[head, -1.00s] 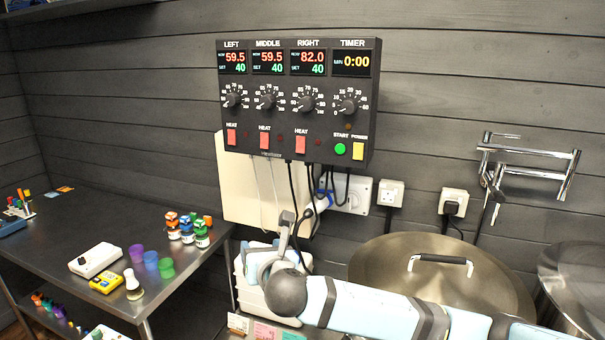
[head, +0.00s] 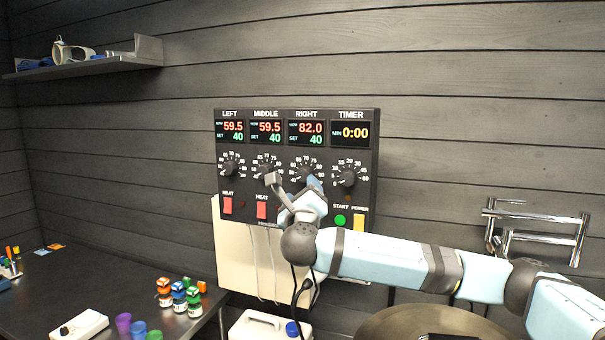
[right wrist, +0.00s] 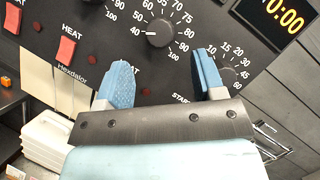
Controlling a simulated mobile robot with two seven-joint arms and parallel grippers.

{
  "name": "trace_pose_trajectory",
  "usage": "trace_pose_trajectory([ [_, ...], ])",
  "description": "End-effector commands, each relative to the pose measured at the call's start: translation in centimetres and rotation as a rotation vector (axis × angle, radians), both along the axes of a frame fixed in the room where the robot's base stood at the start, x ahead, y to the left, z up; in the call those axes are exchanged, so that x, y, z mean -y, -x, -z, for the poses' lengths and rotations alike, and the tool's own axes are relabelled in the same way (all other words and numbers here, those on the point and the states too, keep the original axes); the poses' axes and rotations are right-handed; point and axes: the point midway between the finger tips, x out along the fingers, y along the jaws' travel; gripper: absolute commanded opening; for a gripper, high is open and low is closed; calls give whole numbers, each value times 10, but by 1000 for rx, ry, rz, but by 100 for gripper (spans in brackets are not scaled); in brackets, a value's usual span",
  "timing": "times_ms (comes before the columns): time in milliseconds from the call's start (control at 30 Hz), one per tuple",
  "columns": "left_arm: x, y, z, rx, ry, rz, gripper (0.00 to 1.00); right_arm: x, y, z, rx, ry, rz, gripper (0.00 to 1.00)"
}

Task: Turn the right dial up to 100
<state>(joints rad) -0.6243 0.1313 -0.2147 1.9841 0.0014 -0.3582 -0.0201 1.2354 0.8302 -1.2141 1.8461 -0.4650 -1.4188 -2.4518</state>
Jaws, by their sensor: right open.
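The right dial (head: 304,173) is a black knob on the control panel (head: 369,125), partly hidden behind my right gripper in the head view. In the right wrist view the dial (right wrist: 160,32) shows clearly, its pale mark pointing towards 40. The RIGHT display (head: 306,132) reads NOW 82.0 and SET 40. My right gripper (head: 295,188) is open in front of the panel. In the right wrist view its blue fingers (right wrist: 165,72) are apart and empty, with the dial above and between them in the picture. My left gripper is out of view.
The timer dial (head: 347,177) sits to the right, and the middle dial (head: 266,170) to the left. Below are red heat switches (head: 227,205), a green start button (head: 340,221) and a yellow power switch (head: 359,223). A pot lid (head: 400,322) is below the arm.

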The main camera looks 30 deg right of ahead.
Motion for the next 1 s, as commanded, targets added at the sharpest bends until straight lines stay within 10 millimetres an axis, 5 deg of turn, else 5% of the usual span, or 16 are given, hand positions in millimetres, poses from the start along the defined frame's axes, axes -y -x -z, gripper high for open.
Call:
trace_pose_trajectory([
  [300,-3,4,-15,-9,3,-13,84,25,-46,-17,-2,-1,1,63],
  [767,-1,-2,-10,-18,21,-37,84,30,-57,-19,0,-2,-2,63],
  [1000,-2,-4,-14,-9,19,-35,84,30,-57,-19,0,-2,-2,14],
])
